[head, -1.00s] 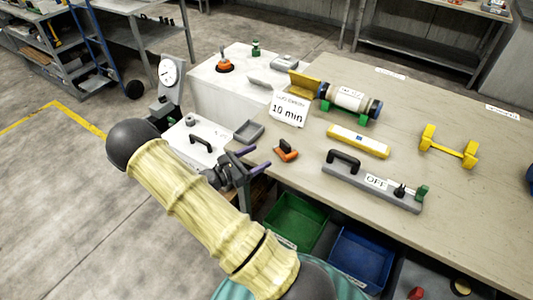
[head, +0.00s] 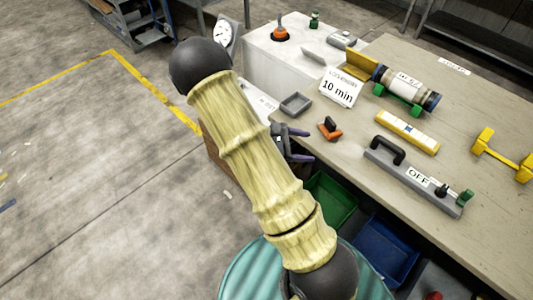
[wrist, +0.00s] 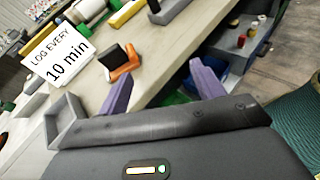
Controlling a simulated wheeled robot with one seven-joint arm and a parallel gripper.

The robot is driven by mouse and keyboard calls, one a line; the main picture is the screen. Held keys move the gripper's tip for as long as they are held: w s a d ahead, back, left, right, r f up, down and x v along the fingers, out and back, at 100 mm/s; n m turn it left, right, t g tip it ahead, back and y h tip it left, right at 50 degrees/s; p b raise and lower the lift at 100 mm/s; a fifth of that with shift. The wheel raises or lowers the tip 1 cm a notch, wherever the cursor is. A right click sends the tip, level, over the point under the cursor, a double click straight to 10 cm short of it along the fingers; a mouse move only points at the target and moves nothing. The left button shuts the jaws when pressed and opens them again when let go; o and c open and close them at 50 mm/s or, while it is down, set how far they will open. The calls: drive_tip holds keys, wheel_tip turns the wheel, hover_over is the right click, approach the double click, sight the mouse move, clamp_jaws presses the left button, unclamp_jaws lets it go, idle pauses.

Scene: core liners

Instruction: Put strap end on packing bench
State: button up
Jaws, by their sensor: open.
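The packing bench (head: 335,158) has a beige top and fills the right half of the head view. My gripper (head: 303,143), with purple fingers, is at the bench's near left edge, partly hidden behind my arm. In the wrist view its fingers (wrist: 163,90) are spread apart with nothing between them. A small orange and black piece (head: 329,130) lies on the bench just beyond the fingers; it also shows in the wrist view (wrist: 122,63). I cannot tell whether it is the strap end, and no other strap end can be made out.
A grey tray (head: 296,104) and a "10 min" sign (head: 338,89) stand near the bench corner. A yellow bar (head: 407,132), a grey handled bar marked OFF (head: 415,175) and a cradled cylinder (head: 408,88) lie farther in. Green (head: 331,200) and blue (head: 386,250) bins sit below the edge.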

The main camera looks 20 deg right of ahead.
drive_tip(key=s+a+r+m+t+y, duration=0.3)
drive_tip(key=a+r+m+y, duration=0.2)
drive_tip(key=a, duration=0.3)
drive_tip(key=s+a+r+m+t+y, duration=0.3)
drive_tip(key=a+r+m+y, duration=0.2)
drive_tip(key=a+m+y, duration=0.3)
drive_tip(key=shift+s+y, duration=0.3)
drive_tip(key=shift+s, duration=0.1)
drive_tip(key=p+v, duration=0.2)
drive_tip(key=w+p+v, duration=0.1)
drive_tip(key=p+v, duration=0.2)
drive_tip(key=shift+r+p, duration=0.3)
